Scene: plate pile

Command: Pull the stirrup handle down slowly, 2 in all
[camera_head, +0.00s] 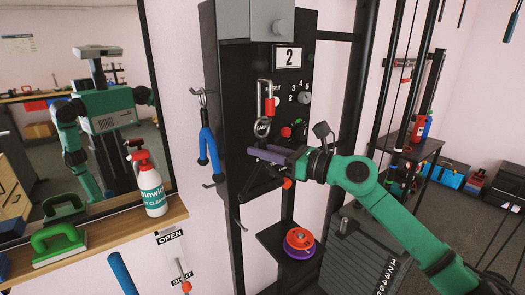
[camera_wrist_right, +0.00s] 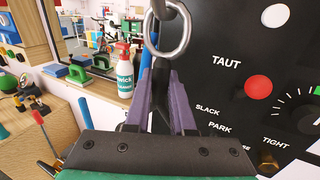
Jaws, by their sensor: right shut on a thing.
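The dark stirrup handle (camera_head: 263,182) hangs in front of a black machine panel (camera_head: 228,110), below a metal carabiner and ring (camera_head: 265,100). My right gripper (camera_head: 262,153) reaches in from the right and its purple fingers are shut on the handle, whose gripped part is mostly hidden. In the right wrist view the ring (camera_wrist_right: 168,42) hangs just above the two fingers (camera_wrist_right: 160,105). The counter (camera_head: 289,57) on the panel reads 2. A red lamp (camera_wrist_right: 258,87) sits near the word TAUT. My left gripper is not in view.
A blue-handled thing (camera_head: 208,152) hangs on a hook left of the panel. A wooden shelf (camera_head: 110,235) with a spray bottle (camera_head: 149,185) and a green-handled block (camera_head: 58,243) stands at the left below a mirror. A red and purple disc (camera_head: 299,242) lies on a low black ledge.

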